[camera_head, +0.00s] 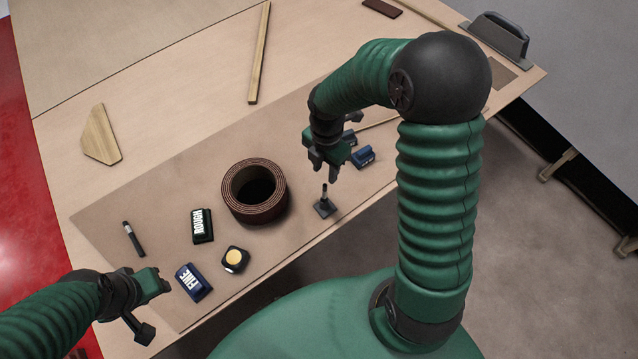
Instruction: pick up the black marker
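A black marker (133,238) with a lighter band near its upper end lies on the brown mat at the left. My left gripper (157,311) is at the lower left, below the lying marker and close to the blue FINE block. Its fingers are spread, with nothing visible between them.
A brown coil (254,190) sits mid-mat (120,210). Near it are a black ROUGH block (202,225), a blue FINE block (193,281) and a dark block with a yellow disc (235,260). Blue blocks (362,157) lie behind my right gripper. Wooden pieces (101,135) lie farther back.

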